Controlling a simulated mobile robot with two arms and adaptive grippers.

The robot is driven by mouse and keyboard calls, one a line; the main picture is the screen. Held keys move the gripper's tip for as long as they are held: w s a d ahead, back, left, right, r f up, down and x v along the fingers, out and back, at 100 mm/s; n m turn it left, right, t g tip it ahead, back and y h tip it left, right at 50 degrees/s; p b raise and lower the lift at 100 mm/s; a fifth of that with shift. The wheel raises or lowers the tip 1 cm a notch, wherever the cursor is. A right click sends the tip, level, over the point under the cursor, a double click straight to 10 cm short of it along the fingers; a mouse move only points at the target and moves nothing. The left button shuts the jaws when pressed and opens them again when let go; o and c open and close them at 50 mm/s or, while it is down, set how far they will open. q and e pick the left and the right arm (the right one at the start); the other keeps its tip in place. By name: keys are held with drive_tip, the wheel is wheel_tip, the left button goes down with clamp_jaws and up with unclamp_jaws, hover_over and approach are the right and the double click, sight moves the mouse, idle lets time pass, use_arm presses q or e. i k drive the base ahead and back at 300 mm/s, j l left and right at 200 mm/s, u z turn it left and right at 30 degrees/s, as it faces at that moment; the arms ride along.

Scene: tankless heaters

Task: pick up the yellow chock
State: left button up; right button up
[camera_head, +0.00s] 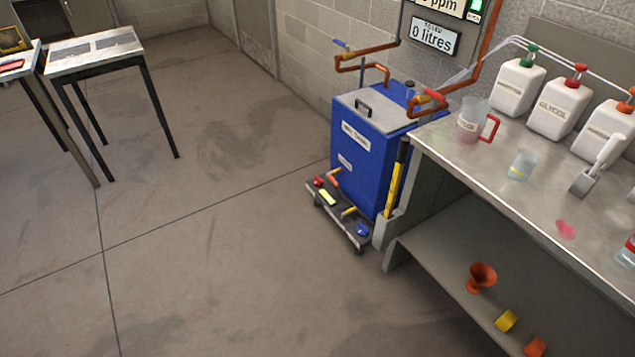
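A small yellow block-like piece (506,320) sits on the lower shelf of the bench at the right, between an orange funnel (482,277) and an orange piece (535,347) cut by the bottom edge. Another small yellow piece (327,198) lies on the low wheeled base of the blue tank cart. I cannot tell for certain which of the two is the chock. Neither of my grippers shows in the head view.
The blue tank cart (365,165) stands against the bench (455,165). On the bench top are white jugs (517,87), a pitcher (470,125) and a beaker (521,165). Two tables stand at the far left, one with a grey top (95,50). The floor (200,250) between is clear.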

sight(505, 323)
drive_tip(key=z, duration=1.55)
